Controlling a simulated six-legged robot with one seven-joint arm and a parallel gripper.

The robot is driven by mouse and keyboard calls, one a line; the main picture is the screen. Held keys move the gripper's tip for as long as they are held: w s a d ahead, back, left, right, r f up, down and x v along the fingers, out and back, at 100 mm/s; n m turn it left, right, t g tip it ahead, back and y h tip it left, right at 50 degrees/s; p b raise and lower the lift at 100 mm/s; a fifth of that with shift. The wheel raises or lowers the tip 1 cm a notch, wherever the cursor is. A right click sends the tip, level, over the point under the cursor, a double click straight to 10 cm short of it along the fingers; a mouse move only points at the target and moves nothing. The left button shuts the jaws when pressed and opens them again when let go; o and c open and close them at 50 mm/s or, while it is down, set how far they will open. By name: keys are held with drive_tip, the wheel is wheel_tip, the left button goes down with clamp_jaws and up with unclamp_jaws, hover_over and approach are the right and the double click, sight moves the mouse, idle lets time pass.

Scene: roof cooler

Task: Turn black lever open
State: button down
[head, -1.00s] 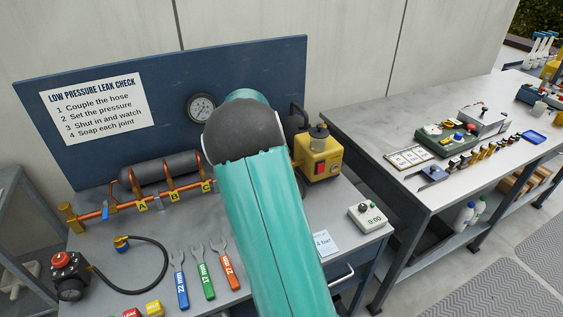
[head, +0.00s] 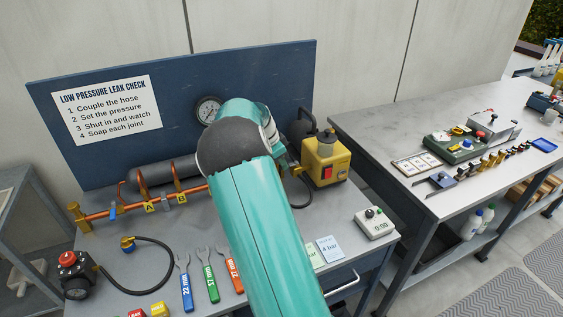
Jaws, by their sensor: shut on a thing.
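My teal arm, with its dark round joint, crosses the middle of the head view. Part of my wrist shows just behind that joint, but my gripper is hidden behind the arm. I cannot make out a black lever; the stretch of bench behind my arm is covered. A copper pipe (head: 135,208) runs along the back of the bench and passes behind my arm. It carries yellow tags, with A and B readable, and a small blue handle (head: 113,212) near its left end.
A yellow pump unit (head: 325,160) stands right of my arm. A pressure gauge (head: 208,111) sits on the blue back panel (head: 235,75). Coloured wrenches (head: 211,283), a black hose (head: 165,262) and a timer box (head: 375,223) lie on the bench. A second bench (head: 400,120) stands at right.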

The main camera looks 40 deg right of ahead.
drive_tip(key=c, duration=1.4)
unclamp_jaws()
drive_tip(key=shift+o, duration=0.2)
drive_tip(key=v, duration=1.4)
drive_tip(key=shift+f, duration=0.1)
drive_tip(key=shift+a, duration=0.1)
